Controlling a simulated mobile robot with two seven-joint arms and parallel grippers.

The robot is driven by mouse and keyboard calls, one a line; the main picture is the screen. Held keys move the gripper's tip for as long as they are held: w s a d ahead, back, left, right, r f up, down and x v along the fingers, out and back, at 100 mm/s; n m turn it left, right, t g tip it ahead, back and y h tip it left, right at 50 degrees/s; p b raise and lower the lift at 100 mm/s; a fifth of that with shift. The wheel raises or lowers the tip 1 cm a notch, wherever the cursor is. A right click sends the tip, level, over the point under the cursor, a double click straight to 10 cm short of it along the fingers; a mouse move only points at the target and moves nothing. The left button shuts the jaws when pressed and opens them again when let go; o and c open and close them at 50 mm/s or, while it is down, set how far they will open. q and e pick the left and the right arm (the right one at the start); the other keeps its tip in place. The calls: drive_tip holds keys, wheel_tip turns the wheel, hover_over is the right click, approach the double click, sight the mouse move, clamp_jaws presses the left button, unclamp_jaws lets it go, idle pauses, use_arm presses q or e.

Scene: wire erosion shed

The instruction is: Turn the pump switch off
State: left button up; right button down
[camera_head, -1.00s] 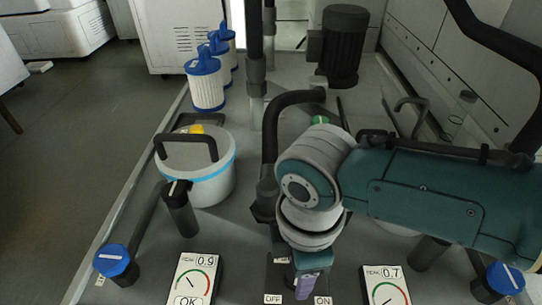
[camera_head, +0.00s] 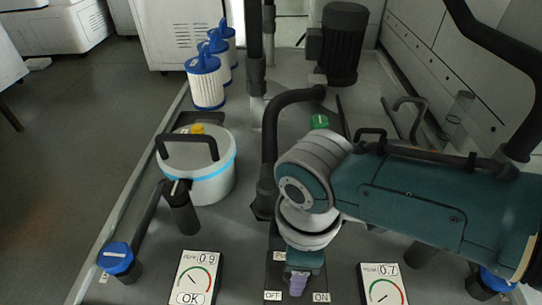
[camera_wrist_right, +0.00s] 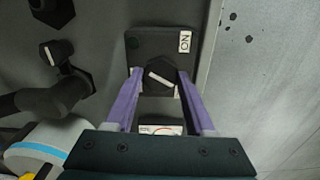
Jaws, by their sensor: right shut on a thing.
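The pump switch is a black knob (camera_wrist_right: 158,76) with a white bar across it, on a dark plate (camera_wrist_right: 131,49). In the right wrist view the white bar lies slanted, and an ON label (camera_wrist_right: 185,41) shows on the plate. In the head view the plate carries an OFF label (camera_head: 272,296) and an ON label (camera_head: 321,297), and the gripper hides the knob. My right gripper (camera_wrist_right: 160,73) is shut on the knob, with one purple finger on each side. In the head view it (camera_head: 297,286) points down between the labels. My left gripper is not in view.
A gauge reading 0.9 with OK (camera_head: 196,275) stands left of the switch, and one reading 0.7 (camera_head: 382,285) stands right. Blue-topped valves (camera_head: 116,258) sit at both sides. A white canister (camera_head: 212,188), dark pipes (camera_head: 271,140) and a motor (camera_head: 343,45) stand farther back.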

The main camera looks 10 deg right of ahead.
drive_tip(key=shift+c, duration=1.3)
unclamp_jaws()
wheel_tip(320, 180, up, 10)
drive_tip(key=p, duration=0.5)
